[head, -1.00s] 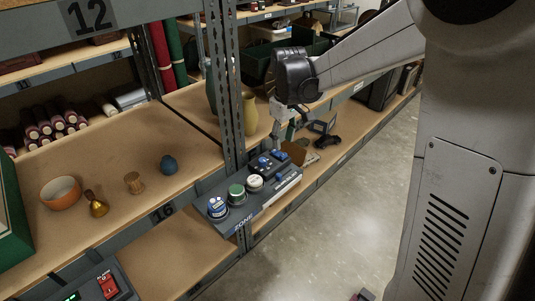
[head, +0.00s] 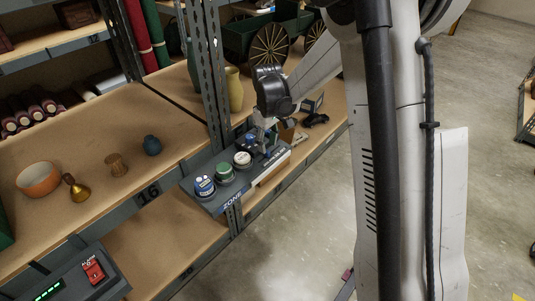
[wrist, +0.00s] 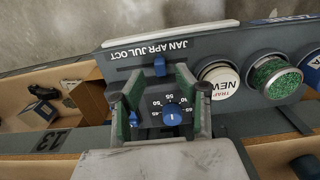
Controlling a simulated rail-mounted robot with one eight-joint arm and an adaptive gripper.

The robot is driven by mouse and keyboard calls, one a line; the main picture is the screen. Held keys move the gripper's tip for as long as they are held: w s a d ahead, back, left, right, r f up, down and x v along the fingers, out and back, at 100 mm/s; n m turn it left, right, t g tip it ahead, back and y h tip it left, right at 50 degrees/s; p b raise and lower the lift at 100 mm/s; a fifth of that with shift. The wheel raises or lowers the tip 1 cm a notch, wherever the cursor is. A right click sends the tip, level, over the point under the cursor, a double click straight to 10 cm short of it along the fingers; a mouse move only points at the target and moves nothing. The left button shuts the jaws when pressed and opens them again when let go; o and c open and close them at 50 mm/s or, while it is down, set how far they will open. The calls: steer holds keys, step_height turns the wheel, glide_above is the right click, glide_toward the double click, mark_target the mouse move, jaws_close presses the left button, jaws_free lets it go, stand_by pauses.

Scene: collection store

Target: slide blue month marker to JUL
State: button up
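The blue month marker (wrist: 160,66) sticks up from a dark panel (wrist: 216,47) in the wrist view, beside the printed row JAN APR JUL OCT (wrist: 150,48). I cannot tell for certain which month it stands at. My gripper (wrist: 156,84) is open, with one finger on each side of the marker's line and a clear gap between them. The fingers appear apart from the marker. In the head view my gripper (head: 262,143) hangs low over the panel, hiding the marker there.
A blue knob (wrist: 172,114) on a numbered dial lies between the fingers, lower in the wrist view. A white button (wrist: 219,81) and a green button (wrist: 275,82) stand right of the gripper. A shelf post (head: 213,85) rises beside the panel.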

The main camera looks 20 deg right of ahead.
mark_target(268, 151)
steer(key=shift+f+b, duration=0.4)
steer(key=shift+f, duration=1.4)
steer(key=shift+c, duration=0.3)
jaws_close()
